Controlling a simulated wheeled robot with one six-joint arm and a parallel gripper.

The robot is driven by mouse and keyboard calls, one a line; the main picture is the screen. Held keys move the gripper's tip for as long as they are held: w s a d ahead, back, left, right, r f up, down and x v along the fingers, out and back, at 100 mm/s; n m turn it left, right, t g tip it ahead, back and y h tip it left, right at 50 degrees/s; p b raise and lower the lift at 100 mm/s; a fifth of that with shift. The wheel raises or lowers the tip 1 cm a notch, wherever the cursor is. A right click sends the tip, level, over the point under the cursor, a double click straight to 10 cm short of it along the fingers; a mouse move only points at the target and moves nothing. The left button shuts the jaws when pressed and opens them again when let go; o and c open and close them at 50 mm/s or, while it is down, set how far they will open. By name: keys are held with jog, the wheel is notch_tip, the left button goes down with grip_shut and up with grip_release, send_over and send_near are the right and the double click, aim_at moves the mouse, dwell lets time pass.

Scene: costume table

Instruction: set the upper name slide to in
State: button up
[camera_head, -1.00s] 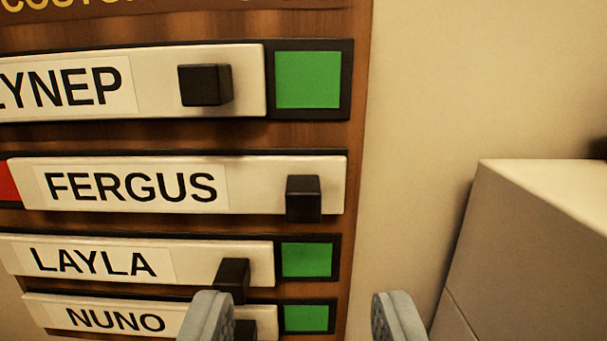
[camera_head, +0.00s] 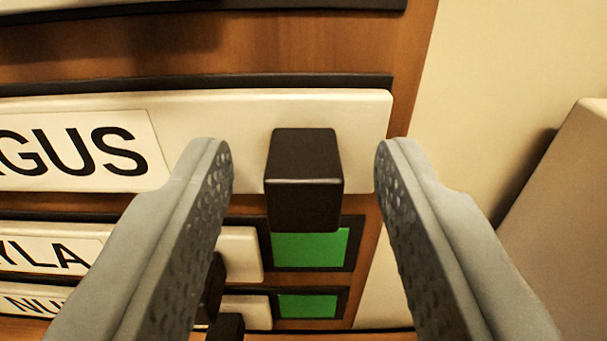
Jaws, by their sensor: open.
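The FERGUS name slide (camera_head: 225,115) is a white bar with a name label, lying at the right end of its slot on the wooden board. Its black square knob (camera_head: 304,180) stands out near its right end. My gripper (camera_head: 300,148) is open, with one grey finger on each side of this knob and a visible gap on both sides. The slide above it is almost wholly out of the picture; only a dark frame edge (camera_head: 310,3) shows at the top.
Below are the LAYLA slide (camera_head: 240,255) and the NUNO slide (camera_head: 255,310), with green windows (camera_head: 310,248) at their right and dark knobs partly behind my left finger. A pale box-like block (camera_head: 570,200) stands at the right, before a cream wall.

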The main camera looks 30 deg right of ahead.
aim_at(143, 139)
grip_shut()
jog(key=shift+w+a, duration=0.5)
jog(key=shift+a, duration=0.3)
jog(key=shift+w+a, duration=0.55)
jog(key=shift+a, duration=0.2)
jog(key=shift+w+a, duration=0.5)
jog(key=shift+a, duration=0.3)
grip_release()
jog(key=shift+w+a, duration=0.1)
jog(key=shift+a, duration=0.05)
jog(key=v, duration=1.7)
